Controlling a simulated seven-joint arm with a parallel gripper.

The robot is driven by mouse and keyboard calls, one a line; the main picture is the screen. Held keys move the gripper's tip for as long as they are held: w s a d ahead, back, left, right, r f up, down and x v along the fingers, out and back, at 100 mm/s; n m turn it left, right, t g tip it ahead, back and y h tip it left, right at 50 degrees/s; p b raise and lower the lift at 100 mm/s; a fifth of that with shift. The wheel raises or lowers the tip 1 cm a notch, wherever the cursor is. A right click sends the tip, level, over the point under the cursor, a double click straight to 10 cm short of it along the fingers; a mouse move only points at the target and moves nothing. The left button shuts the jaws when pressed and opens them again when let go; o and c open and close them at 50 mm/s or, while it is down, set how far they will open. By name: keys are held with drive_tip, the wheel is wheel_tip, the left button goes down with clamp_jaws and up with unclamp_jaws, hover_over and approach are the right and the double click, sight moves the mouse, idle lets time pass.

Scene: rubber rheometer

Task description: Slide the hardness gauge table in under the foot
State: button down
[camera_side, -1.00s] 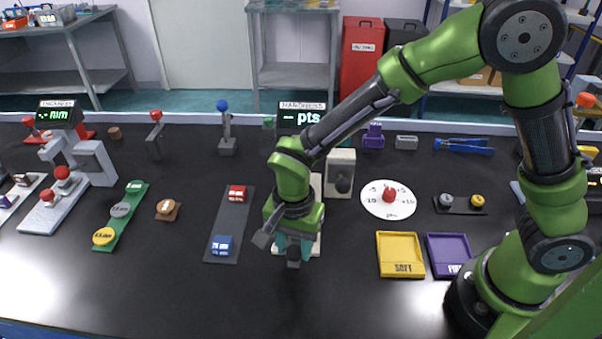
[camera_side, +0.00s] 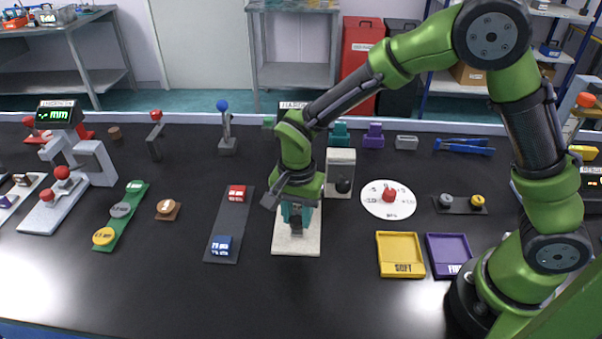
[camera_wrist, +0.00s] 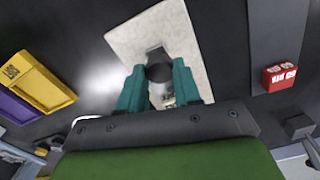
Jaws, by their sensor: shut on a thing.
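The hardness gauge stands at mid-table in the side view. Its pale base plate (camera_side: 295,246) reaches toward the camera below my gripper, and its grey block with a dark knob (camera_side: 341,160) shows to the right of my arm. My gripper (camera_side: 297,218) has teal fingers and is low over the plate. In the wrist view my gripper (camera_wrist: 160,95) is closed around a small part with a dark rounded top (camera_wrist: 158,72), apparently the gauge table's handle. The plate also shows in the wrist view (camera_wrist: 200,68). My arm hides the foot and most of the display.
A dark strip with red and blue blocks (camera_side: 228,222) lies left of the gauge. A white dial disc with a red knob (camera_side: 388,208), a yellow tray (camera_side: 384,269) and a purple tray (camera_side: 463,270) are to the right. The table in front of the plate is clear.

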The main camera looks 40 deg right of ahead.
drive_tip(key=c, duration=0.8)
unclamp_jaws()
wheel_tip(320, 180, up, 17)
